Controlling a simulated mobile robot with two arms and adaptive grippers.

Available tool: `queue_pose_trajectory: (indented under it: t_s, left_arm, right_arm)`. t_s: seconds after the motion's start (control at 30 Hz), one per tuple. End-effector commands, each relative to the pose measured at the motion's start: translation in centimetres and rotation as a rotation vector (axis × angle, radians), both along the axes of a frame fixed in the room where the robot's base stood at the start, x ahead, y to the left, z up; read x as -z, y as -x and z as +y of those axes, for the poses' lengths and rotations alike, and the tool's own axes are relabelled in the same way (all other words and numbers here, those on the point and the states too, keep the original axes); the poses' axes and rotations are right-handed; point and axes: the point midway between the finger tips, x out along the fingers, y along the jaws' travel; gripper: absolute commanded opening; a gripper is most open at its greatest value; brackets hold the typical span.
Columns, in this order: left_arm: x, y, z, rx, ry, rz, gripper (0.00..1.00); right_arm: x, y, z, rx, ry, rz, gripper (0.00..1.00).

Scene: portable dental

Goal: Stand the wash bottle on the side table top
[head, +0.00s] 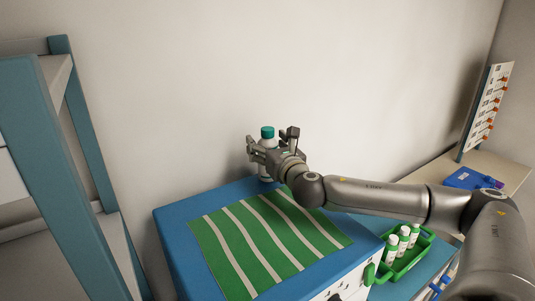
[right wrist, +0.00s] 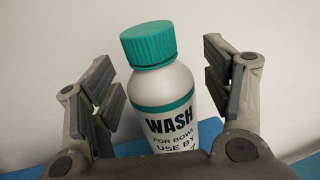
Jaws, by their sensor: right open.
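The wash bottle (head: 267,133) is white with a teal cap and stands upright at the back of the blue side table top (head: 172,227). In the right wrist view the wash bottle (right wrist: 165,95) shows its label, between the two fingers. My right gripper (head: 269,147) is open around the bottle, with a gap on each side in the right wrist view (right wrist: 165,90). My left gripper is not in view.
A green cloth with pale stripes (head: 262,240) covers much of the blue top. A green tray (head: 420,246) with several white bottles stands lower right. A blue-framed shelf (head: 45,110) rises at left. The wall is close behind the bottle.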

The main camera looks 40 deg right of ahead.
Motion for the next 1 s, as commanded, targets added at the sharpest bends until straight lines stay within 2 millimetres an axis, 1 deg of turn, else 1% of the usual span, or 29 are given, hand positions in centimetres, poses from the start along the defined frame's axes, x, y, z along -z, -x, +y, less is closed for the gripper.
queue_pose_trajectory:
  t_s: [0.2,0.7,0.87,1.0]
  left_arm:
    - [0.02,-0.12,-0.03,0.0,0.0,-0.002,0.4]
    - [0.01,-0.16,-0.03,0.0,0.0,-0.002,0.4]
    - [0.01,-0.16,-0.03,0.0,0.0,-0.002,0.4]
    - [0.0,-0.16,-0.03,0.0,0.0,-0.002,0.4]
  right_arm:
    - [0.02,-0.02,0.0,0.0,0.0,0.0,0.72]
    - [-0.12,-0.01,-0.01,0.0,0.001,-0.003,0.09]
    - [-0.13,-0.01,-0.01,0.0,0.001,-0.003,0.09]
    - [-0.51,-0.02,-0.02,0.001,-0.001,-0.003,0.09]
